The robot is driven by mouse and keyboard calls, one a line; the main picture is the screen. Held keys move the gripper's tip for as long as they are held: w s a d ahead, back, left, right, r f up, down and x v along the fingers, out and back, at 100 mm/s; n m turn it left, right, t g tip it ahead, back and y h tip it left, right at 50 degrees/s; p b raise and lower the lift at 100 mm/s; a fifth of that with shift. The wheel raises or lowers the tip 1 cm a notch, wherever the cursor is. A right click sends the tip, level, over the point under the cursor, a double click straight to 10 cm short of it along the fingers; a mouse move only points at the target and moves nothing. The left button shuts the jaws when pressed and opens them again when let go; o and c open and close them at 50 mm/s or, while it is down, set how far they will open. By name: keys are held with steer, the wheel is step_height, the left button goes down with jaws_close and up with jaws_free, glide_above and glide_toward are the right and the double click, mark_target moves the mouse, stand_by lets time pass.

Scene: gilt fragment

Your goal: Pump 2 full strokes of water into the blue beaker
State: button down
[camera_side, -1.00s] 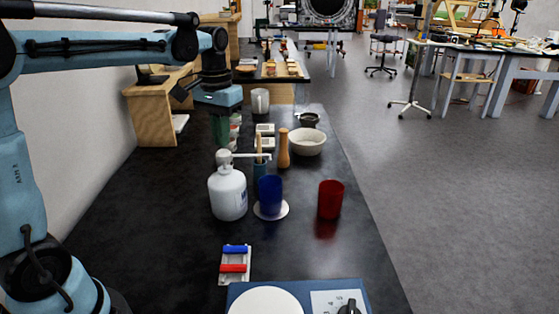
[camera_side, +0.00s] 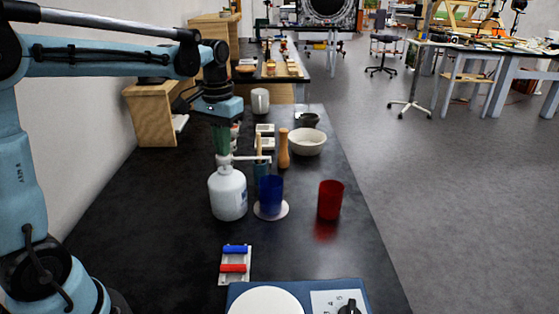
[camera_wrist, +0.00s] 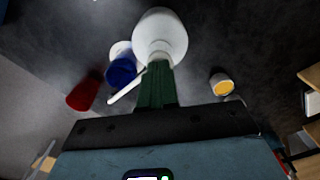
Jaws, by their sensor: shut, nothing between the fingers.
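The white pump bottle (camera_side: 228,194) stands upright on the dark bench, and its spout (camera_side: 252,159) points right over the blue beaker (camera_side: 270,194). The beaker stands on a white round coaster (camera_side: 262,216); I cannot tell whether it holds water. My gripper (camera_side: 222,153) is shut and empty, with its green fingertips down at the pump head, seemingly touching it. In the wrist view the green fingers (camera_wrist: 157,70) cover the pump head in front of the white bottle (camera_wrist: 160,32). The blue beaker (camera_wrist: 122,69) shows to the left of the bottle.
A red beaker (camera_side: 331,200) stands to the right. Behind are a wooden pestle-like piece (camera_side: 284,148), a white bowl (camera_side: 307,142) and a white mug (camera_side: 260,101). In front are a rack with blue and red bars (camera_side: 235,258) and a blue device with a white plate (camera_side: 266,301).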

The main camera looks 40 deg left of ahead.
steer(key=shift+f, duration=0.3)
steer(key=shift+r, duration=1.5)
step_height(320, 180, up, 6)
stand_by(0.5)
